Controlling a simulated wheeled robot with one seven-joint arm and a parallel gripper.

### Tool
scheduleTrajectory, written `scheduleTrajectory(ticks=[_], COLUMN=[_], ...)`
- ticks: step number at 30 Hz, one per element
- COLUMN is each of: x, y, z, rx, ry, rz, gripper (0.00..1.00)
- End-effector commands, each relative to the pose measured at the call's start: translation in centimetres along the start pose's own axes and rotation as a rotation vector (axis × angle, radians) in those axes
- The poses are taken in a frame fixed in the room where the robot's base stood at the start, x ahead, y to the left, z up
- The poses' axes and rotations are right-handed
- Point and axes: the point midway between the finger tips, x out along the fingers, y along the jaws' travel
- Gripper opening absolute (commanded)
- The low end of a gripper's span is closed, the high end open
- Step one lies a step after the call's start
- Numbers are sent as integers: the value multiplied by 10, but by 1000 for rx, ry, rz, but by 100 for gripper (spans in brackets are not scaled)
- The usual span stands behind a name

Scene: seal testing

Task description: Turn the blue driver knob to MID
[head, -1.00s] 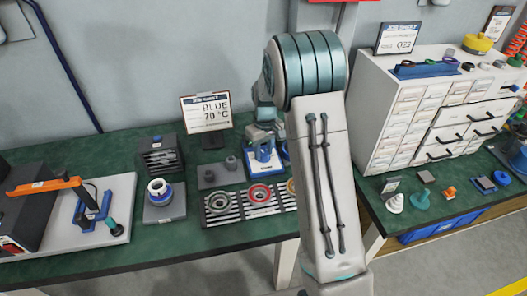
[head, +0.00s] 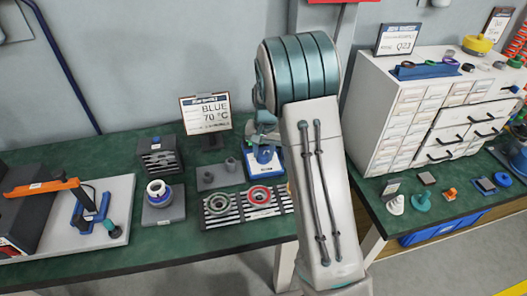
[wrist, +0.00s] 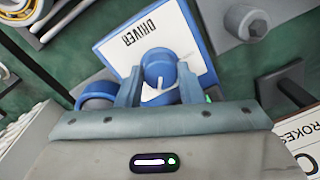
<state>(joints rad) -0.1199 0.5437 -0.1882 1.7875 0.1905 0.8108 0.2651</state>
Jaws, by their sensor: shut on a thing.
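The blue driver (head: 263,161) stands on the green bench, partly hidden by my arm in the head view. In the wrist view, its white plate (wrist: 118,48) shows the word DRIVER upside down. The round blue knob (wrist: 159,66) has a pale line on its face. My gripper (wrist: 159,82) is shut on the knob, one finger on each side. In the head view my gripper (head: 264,138) is small and partly hidden above the driver. No MID mark is readable.
A job sheet (head: 206,113) reading BLUE 70 °C stands behind. A grey block with pegs (head: 219,175) and slotted plates with rings (head: 258,196) sit near the driver. A white drawer cabinet (head: 385,115) stands to the right.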

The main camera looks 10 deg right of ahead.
Motion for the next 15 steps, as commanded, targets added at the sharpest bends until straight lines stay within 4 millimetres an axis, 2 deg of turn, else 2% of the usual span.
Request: scheduleTrajectory(ticks=[15], x=[-1], y=[-1], z=[-1], rx=[67], ry=[7], rz=[-3], gripper=[11])
